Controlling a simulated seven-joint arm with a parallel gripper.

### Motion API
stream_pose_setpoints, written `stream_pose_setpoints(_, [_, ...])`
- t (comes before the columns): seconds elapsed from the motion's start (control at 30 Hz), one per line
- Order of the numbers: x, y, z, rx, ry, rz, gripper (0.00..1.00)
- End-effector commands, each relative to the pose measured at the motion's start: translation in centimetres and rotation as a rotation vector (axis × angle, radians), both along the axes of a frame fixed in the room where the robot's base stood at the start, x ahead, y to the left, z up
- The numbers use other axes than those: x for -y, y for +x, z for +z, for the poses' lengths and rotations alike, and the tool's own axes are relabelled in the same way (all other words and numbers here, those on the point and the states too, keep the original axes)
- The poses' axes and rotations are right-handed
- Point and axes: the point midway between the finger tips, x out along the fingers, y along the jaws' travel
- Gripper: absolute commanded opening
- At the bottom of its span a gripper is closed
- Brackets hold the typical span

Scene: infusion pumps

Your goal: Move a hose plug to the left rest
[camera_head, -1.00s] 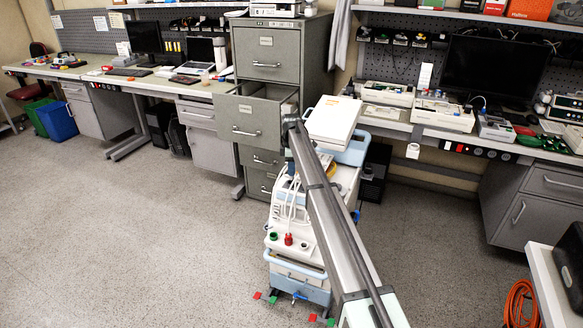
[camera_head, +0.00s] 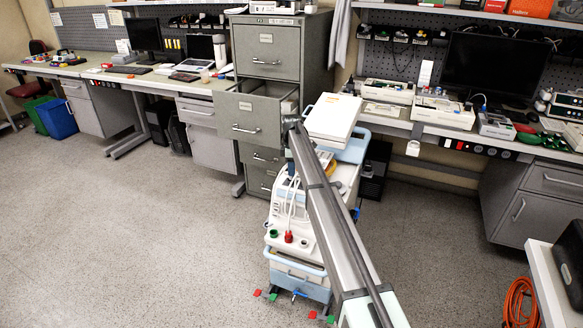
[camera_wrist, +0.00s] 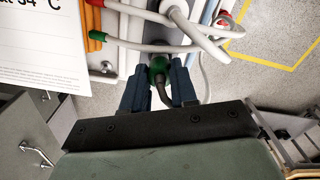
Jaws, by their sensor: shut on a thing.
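My gripper (camera_wrist: 158,82) shows in the wrist view with its two dark blue fingers shut on a green hose plug (camera_wrist: 158,63). A dark hose end runs from the plug back between the fingers. A grey hose passes just beyond the plug. I cannot tell which part is the left rest.
A grey filing cabinet (camera_head: 265,52) with a pulled-out drawer (camera_head: 246,128) stands behind the cart. A bench (camera_head: 470,132) with devices is at the right. The floor left of the cart is clear. A white sheet (camera_wrist: 42,45) fills the wrist view's upper left.

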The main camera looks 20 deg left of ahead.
Motion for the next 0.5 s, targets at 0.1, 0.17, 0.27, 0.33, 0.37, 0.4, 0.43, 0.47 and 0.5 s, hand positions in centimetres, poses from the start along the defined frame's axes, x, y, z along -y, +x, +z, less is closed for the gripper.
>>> stream_pose_setpoints(0.1, [0.00,-0.01,-0.27,0.000,0.000,0.000,0.00])
stream_pose_setpoints(0.17, [0.00,-0.01,-0.39,0.000,0.000,0.000,0.00])
stream_pose_setpoints(0.27, [0.00,-0.01,-0.59,0.000,0.000,0.000,0.00])
stream_pose_setpoints(0.33, [0.00,-0.01,-0.74,0.000,0.000,0.000,0.00])
stream_pose_setpoints(0.37, [0.00,-0.01,-0.80,0.000,0.000,0.000,0.00])
stream_pose_setpoints(0.4, [0.00,-0.01,-0.88,-0.001,0.000,0.000,0.00])
stream_pose_setpoints(0.43, [0.00,-0.01,-0.94,-0.001,0.000,0.000,0.00])
stream_pose_setpoints(0.47, [0.00,-0.01,-1.00,-0.001,0.000,0.000,0.00])
stream_pose_setpoints(0.5, [0.00,-0.01,-1.07,-0.001,0.000,0.000,0.00])
